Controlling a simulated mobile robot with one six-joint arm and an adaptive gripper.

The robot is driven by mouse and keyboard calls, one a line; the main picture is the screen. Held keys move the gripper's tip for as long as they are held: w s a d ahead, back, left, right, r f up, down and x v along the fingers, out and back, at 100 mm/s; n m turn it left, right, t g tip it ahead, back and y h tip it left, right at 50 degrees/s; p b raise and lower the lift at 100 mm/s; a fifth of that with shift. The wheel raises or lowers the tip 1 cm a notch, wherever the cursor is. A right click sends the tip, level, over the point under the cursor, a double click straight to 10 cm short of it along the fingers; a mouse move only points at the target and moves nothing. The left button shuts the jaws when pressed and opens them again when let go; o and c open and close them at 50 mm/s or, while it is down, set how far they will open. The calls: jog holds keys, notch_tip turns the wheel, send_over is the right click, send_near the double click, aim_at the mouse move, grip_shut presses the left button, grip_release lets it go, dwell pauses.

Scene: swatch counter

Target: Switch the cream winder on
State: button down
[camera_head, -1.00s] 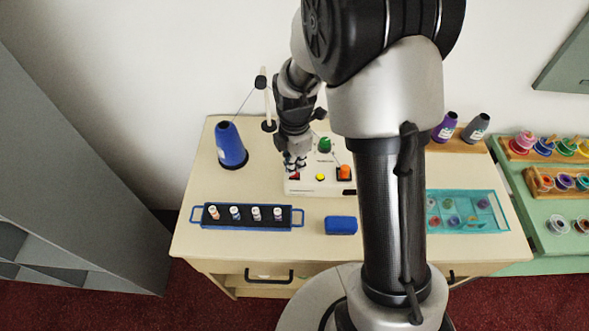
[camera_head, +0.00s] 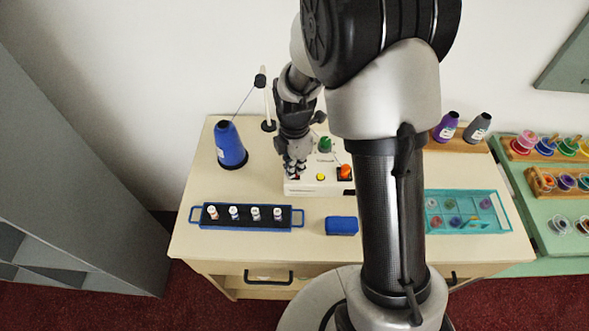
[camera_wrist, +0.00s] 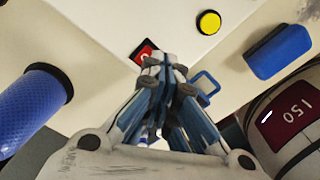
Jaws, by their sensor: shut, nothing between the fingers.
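The cream winder (camera_head: 313,188) stands on the counter, with a yellow button (camera_head: 320,177), an orange part (camera_head: 345,172) and a green part (camera_head: 325,144) on it. Its red switch (camera_wrist: 145,52) shows in the wrist view just past my fingertips, partly covered by them. In the head view my gripper hides most of the switch. My gripper (camera_head: 296,174) is shut and empty, pointing down at the winder's left front corner. It also shows in the wrist view (camera_wrist: 162,64). The fingertips are at or very near the switch; I cannot tell whether they touch it.
A blue cone of thread (camera_head: 230,146) stands left of the winder. A blue-handled tray (camera_head: 248,225) with several small spools and a blue case (camera_head: 341,225) lie in front. A teal divided box (camera_head: 460,228) is at the right. Bare counter lies at the front left.

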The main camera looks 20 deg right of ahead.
jog(key=shift+f, duration=0.15)
jog(key=shift+r+p, duration=2.65)
jog(key=shift+r, duration=0.9)
